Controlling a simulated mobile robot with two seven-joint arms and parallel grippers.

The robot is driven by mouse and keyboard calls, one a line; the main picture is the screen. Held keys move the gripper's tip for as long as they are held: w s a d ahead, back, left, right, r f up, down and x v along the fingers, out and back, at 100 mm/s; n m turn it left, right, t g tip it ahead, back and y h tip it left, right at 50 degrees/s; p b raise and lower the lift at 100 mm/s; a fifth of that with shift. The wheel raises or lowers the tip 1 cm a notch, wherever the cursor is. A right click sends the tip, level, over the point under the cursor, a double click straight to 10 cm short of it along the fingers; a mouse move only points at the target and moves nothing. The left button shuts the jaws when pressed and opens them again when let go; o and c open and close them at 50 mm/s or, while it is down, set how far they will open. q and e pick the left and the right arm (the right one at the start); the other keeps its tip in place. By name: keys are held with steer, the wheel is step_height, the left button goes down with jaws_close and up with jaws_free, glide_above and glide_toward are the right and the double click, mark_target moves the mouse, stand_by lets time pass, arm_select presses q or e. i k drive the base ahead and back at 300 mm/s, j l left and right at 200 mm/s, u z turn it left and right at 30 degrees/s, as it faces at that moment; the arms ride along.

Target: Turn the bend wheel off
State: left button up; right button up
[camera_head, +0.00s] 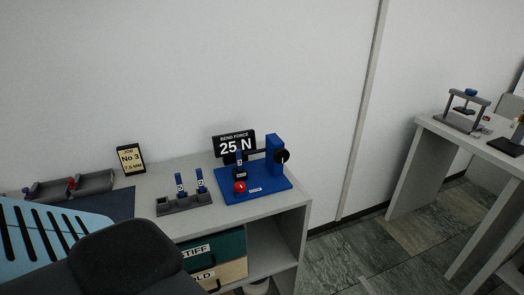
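A blue bending machine (258,193) stands on the grey bench, towards its right end. A black round wheel (283,156) with a small pale mark sits on the right side of its blue upright. A black sign (234,145) behind it reads "BEND FORCE 25 N". A red ball-shaped knob (240,187) is at the front left of its base. Small labels on the base are too small to read.
Left of the machine is a grey rack (183,204) with blue numbered pieces. A job card (131,159) reads "No 3, 7.5 MM". A grey tray (90,184) lies further left. Bins (216,249) sit under the bench (296,199). Another table (436,124) stands right, beyond open floor.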

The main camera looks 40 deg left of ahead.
mark_target(281, 155)
steer(key=u, duration=1.45)
steer(key=i+l+u, duration=0.1)
steer(key=u, duration=0.3)
steer(key=l+u, duration=0.2)
steer(key=u, duration=0.25)
steer(key=i+l+u, duration=0.1)
steer(key=l+u, duration=0.15)
steer(key=u, duration=0.15)
steer(key=l+u, duration=0.85)
steer(key=k+l+u, duration=0.15)
steer(key=l+u, duration=0.15)
steer(key=k+l+u, duration=0.15)
steer(key=l+u, duration=0.15)
steer(key=k+l+u, duration=0.1)
steer(key=l, duration=0.2)
steer(key=k+l+u, duration=0.1)
steer(key=l, duration=0.25)
steer(key=k+l+u, duration=0.1)
steer(key=k+l, duration=0.45)
steer(key=l, duration=0.15)
steer(key=k+l, duration=0.3)
steer(key=l, duration=0.15)
steer(key=k+l, duration=0.3)
steer(key=l, duration=0.15)
